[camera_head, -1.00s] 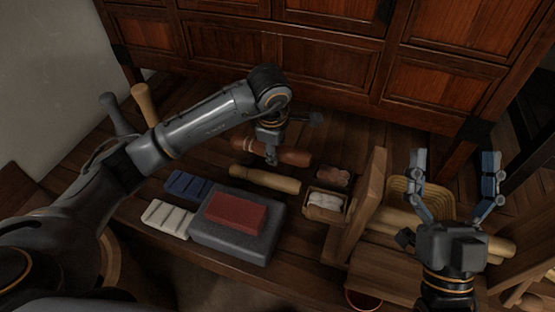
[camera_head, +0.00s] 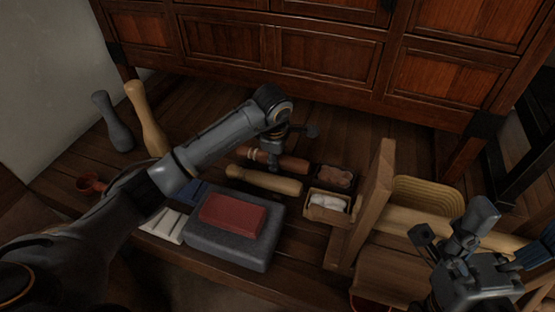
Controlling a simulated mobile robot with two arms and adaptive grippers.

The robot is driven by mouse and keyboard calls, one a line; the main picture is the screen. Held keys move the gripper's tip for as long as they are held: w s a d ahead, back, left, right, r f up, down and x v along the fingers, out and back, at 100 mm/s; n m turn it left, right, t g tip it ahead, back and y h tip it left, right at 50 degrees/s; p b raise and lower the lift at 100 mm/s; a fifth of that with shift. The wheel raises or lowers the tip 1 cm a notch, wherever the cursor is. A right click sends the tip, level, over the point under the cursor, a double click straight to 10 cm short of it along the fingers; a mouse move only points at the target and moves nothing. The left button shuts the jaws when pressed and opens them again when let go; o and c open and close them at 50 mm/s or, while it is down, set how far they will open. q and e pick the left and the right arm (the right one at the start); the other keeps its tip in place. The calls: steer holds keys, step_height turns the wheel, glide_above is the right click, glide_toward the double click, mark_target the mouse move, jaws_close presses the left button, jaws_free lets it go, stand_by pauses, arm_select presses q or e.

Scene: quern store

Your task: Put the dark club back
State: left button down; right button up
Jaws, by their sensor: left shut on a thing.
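The dark club (camera_head: 293,164) is reddish brown with pale rings near its left end. It lies low over the floor in front of the wooden cabinet. My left gripper (camera_head: 274,168) reaches down onto it from above and is shut on its middle, hiding part of it. I cannot tell whether the club is lifted clear of the floor. A pale club (camera_head: 265,180) lies just in front of it, roughly parallel. My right gripper (camera_head: 470,245) is at the lower right, turned so that its finger gap is unclear.
A grey club (camera_head: 114,122) and a tan club (camera_head: 147,118) stand at the left wall. A red block (camera_head: 233,214) lies on a grey slab (camera_head: 232,245). Small boxes (camera_head: 328,206) and an upright wooden board (camera_head: 366,205) stand right of the clubs. The cabinet (camera_head: 330,55) closes off the back.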

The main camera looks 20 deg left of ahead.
arm_select(q)
steer(key=shift+r, duration=0.2)
steer(key=shift+f, duration=0.55)
steer(key=shift+f+b, duration=0.1)
steer(key=shift+b, duration=0.25)
steer(key=c, duration=1.1)
jaws_free()
